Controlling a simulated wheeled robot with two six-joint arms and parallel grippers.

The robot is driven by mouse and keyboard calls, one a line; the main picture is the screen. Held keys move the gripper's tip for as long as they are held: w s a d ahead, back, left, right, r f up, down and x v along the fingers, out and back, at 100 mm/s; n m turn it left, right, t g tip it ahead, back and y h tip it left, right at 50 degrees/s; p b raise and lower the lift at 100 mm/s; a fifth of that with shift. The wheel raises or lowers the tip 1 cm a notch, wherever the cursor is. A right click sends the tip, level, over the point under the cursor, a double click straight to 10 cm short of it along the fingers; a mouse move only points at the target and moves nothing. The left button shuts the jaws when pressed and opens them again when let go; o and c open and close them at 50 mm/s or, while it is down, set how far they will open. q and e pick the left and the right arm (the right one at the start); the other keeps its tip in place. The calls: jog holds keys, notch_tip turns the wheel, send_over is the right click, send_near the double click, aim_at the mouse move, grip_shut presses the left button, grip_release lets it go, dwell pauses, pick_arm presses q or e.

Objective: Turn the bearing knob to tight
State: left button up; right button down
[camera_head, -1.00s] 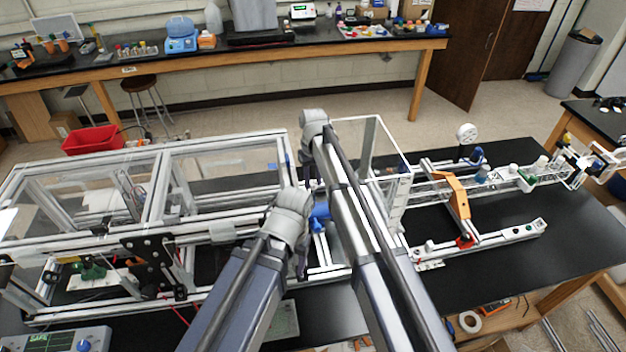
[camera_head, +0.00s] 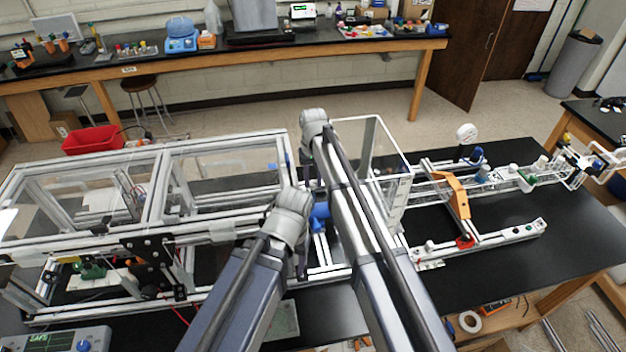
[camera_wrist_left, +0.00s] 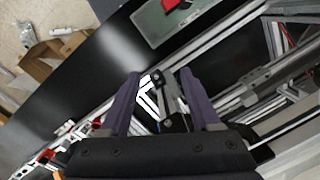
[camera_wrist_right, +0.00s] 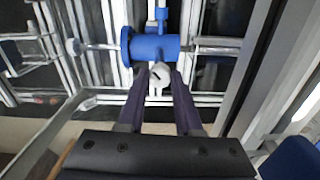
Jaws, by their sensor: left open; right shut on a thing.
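The blue bearing housing (camera_wrist_right: 152,46) is a cylinder on a thin rod, seen in the right wrist view. It also shows in the head view (camera_head: 320,214), partly behind my arms. A small pale knob (camera_wrist_right: 159,74) with a dark slot mark sits just below the housing. My right gripper (camera_wrist_right: 160,80) is shut on this knob, one finger on each side. The label for tight is not readable. My left gripper (camera_wrist_left: 160,76) is open and empty near the frame's front side; its fingers are mostly hidden in the head view.
A clear-panelled extrusion frame (camera_head: 222,143) stands to the left. A clear upright panel (camera_head: 366,150) is close to the right arm. An orange bracket (camera_head: 457,194) stands on the rails to the right. Black tabletop (camera_head: 450,270) is clear at front right.

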aim_at(313, 182)
jog(key=c, duration=0.6)
grip_release()
jog(key=shift+r, duration=0.15)
notch_tip(313, 182, up, 8)
jog(key=p, duration=0.8)
jog(key=shift+f, duration=0.2)
jog(key=shift+f, duration=0.1)
